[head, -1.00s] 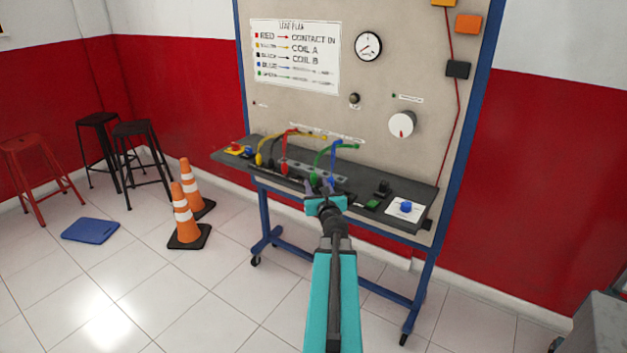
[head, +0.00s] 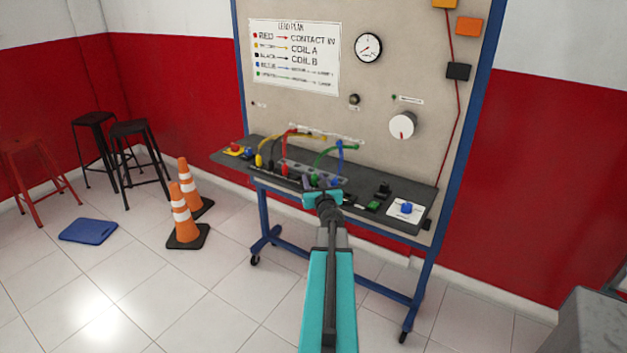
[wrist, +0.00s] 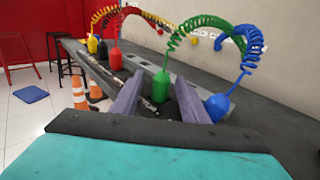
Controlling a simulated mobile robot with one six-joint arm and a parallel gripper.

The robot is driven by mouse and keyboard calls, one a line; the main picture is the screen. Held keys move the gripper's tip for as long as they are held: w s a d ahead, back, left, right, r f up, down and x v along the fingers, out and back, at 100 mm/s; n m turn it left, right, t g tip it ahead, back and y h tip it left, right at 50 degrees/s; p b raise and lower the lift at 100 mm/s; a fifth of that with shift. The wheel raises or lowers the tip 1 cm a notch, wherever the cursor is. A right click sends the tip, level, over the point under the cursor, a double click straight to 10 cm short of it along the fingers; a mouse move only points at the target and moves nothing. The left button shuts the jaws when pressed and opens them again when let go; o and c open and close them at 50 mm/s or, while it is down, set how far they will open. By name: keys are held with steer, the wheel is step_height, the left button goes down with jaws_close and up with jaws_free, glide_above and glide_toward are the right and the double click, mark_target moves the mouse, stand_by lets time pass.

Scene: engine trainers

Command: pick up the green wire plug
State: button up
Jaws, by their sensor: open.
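The green wire plug (wrist: 161,87) stands upright on the dark shelf, with a coiled green cord rising from its top. In the wrist view it shows between my two grey fingers, a little beyond them. My gripper (wrist: 161,80) is open and empty. In the head view my gripper (head: 322,183) is at the front of the shelf, close to the green plug (head: 314,178), which the fingers partly hide. I cannot tell whether a finger touches it.
A blue plug (wrist: 217,106) stands close to my right finger. Red (wrist: 116,60), black and yellow plugs stand to the left. Coiled cords arch over the shelf (head: 375,217). The trainer panel (head: 300,105) rises behind. Orange cones (head: 186,225) stand on the floor at left.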

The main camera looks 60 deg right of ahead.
steer(key=shift+d, duration=0.1)
steer(key=shift+c, duration=0.2)
jaws_close()
steer(key=shift+r, duration=0.1)
stand_by(0.4)
steer(key=shift+r, duration=1.5)
steer(key=shift+s+r, duration=0.15)
steer(key=shift+r, duration=0.15)
steer(key=s+a, duration=0.1)
steer(key=s, duration=0.1)
steer(key=s+a, duration=0.1)
steer(key=s, duration=0.1)
steer(key=s+a, duration=0.2)
steer(key=shift+s+r+b, duration=0.2)
steer(key=shift+s+b, duration=0.05)
steer(key=shift+b, duration=0.1)
steer(key=shift+s+r+p, duration=0.2)
steer(key=shift+s+p, duration=0.05)
steer(key=shift+p, duration=0.75)
